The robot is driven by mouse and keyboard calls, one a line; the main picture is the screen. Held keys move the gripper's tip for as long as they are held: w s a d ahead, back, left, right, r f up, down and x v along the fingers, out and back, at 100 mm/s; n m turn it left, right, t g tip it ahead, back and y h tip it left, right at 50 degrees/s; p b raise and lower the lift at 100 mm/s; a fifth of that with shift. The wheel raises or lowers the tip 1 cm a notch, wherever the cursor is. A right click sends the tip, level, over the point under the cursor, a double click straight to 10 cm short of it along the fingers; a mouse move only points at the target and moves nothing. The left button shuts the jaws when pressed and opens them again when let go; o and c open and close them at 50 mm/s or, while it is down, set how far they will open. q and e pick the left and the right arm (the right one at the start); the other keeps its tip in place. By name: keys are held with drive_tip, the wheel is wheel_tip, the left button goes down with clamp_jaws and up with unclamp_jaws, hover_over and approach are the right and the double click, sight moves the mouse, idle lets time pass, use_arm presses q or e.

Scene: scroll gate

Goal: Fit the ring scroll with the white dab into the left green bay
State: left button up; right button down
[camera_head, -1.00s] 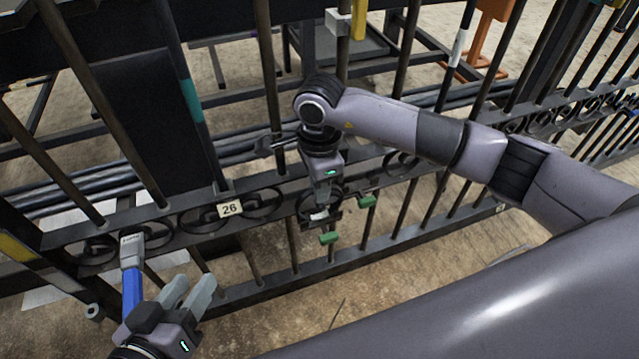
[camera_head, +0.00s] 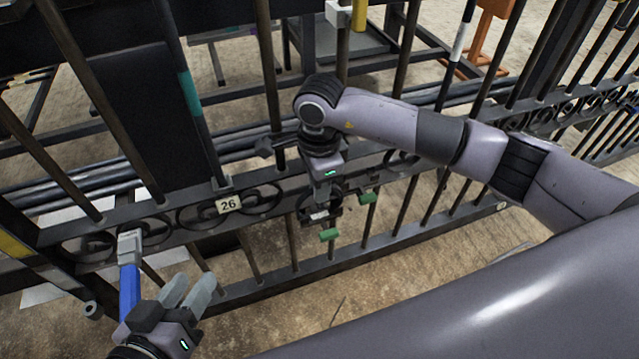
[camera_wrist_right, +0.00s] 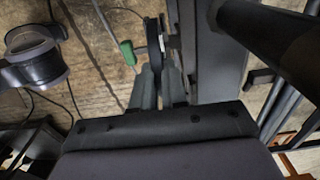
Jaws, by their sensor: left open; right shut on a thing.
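My right gripper (camera_head: 321,203) is shut on the dark ring scroll (camera_wrist_right: 153,38), at the gate's scroll band. In the right wrist view the scroll stands edge-on between the fingertips (camera_wrist_right: 158,85). A small pale patch shows beside it; I cannot tell if it is the white dab. A green tab (camera_head: 329,236) sits just below the gripper, and another green tab (camera_head: 368,198) is to its right. One green piece shows left of the scroll in the wrist view (camera_wrist_right: 128,52). The scroll's seating is hidden. My left gripper (camera_head: 187,291) is open and empty at lower left.
The black gate (camera_head: 270,282) has upright bars and a band of scrolls with a "26" tag (camera_head: 230,205). A blue-handled tool (camera_head: 129,287) with a grey head stands against the gate, just left of my left gripper. Open floor shows below the gate.

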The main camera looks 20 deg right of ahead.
drive_tip(key=c, duration=1.1)
unclamp_jaws()
drive_tip(key=shift+w+r+p, duration=0.1)
drive_tip(key=shift+r+p, duration=0.3)
drive_tip(key=shift+r, duration=0.4)
wheel_tip(320, 180, up, 5)
drive_tip(key=shift+r+p, duration=0.1)
drive_tip(key=shift+p, duration=0.7)
drive_tip(key=shift+r, duration=0.15)
use_arm(q)
wheel_tip(320, 180, up, 2)
drive_tip(key=shift+r, duration=0.2)
